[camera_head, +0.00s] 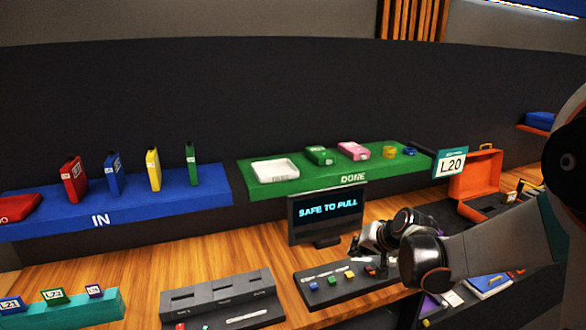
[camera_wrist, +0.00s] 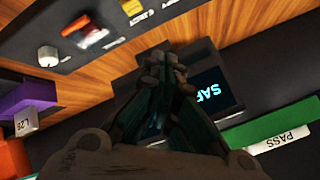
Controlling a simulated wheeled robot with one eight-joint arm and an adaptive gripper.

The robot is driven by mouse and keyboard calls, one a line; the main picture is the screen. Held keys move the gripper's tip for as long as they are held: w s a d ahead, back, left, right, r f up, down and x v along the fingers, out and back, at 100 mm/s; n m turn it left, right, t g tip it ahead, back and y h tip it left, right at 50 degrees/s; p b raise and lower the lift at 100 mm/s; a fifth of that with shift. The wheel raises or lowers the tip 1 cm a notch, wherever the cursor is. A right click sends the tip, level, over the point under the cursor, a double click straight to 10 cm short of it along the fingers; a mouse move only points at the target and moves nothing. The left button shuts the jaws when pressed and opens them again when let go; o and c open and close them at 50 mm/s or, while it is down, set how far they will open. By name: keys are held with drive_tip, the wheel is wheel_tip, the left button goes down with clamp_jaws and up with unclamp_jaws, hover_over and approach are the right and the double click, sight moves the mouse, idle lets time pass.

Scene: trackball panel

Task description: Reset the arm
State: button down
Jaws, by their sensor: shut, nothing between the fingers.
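My gripper (camera_head: 369,240) is shut and empty at the end of my arm, which reaches in from the right in the head view. It hangs just right of the small monitor (camera_head: 326,213), over or near the dark button panel (camera_head: 345,284). In the wrist view my gripper's fingertips (camera_wrist: 164,65) are together with nothing between them. Behind them shows the dark monitor (camera_wrist: 222,95) with part of its cyan text, which reads "SAFE TO PULL" in the head view. The panel (camera_wrist: 75,22), with a knob and coloured controls, is at the wrist view's upper left.
A blue IN shelf (camera_head: 120,212) holds several upright coloured cases. A green DONE shelf (camera_head: 320,184) holds a white tray and small items. An open orange case (camera_head: 475,175) stands right, a grey slotted box (camera_head: 215,300) at front. Wooden desk is bare left of the monitor.

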drive_tip(key=s+a+r+n+h, duration=0.1)
drive_tip(key=s+r, duration=0.3)
drive_tip(key=s, duration=0.4)
drive_tip(key=s+a+r+n+h, duration=0.1)
drive_tip(key=s+r, duration=0.3)
drive_tip(key=s, duration=0.5)
drive_tip(key=s+d+f+n+g+h+b, duration=0.1)
drive_tip(key=s, duration=1.3)
drive_tip(key=shift+s+d+n, duration=0.25)
drive_tip(key=shift+s+n, duration=0.1)
drive_tip(key=shift+n, duration=0.05)
